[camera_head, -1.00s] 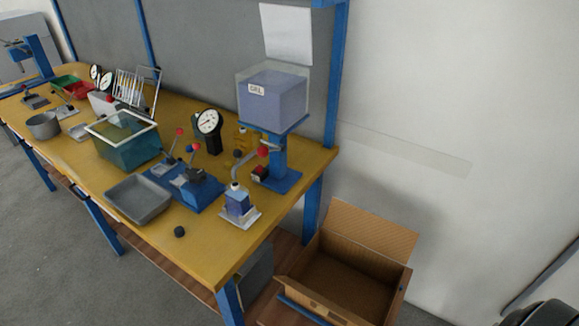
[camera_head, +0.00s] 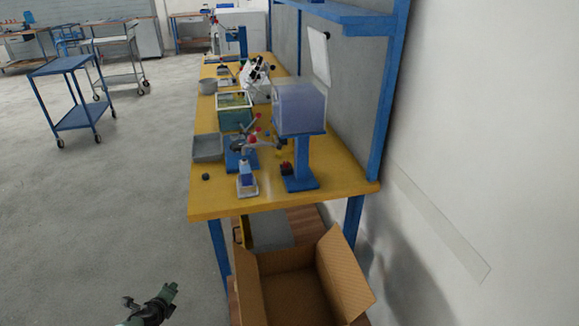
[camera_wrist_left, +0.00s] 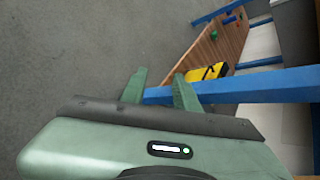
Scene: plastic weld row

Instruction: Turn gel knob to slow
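A translucent blue-violet gel tank (camera_head: 299,110) stands on a blue pedestal (camera_head: 302,160) at the near end of the yellow bench. A small dark and red block (camera_head: 286,168) sits at the pedestal's foot. I cannot tell which part is the gel knob, nor read any setting. My left gripper (camera_head: 150,300) is low over the floor, left of the bench and far from the tank. Its two green fingers (camera_wrist_left: 158,88) are apart and empty in the left wrist view. My right gripper is not visible.
The yellow bench (camera_head: 235,206) carries a grey tray (camera_head: 207,147), a small bottle on a stand (camera_head: 246,180) and several devices. An open cardboard box (camera_head: 345,275) stands at the bench's near end. A blue cart (camera_head: 72,95) stands back left.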

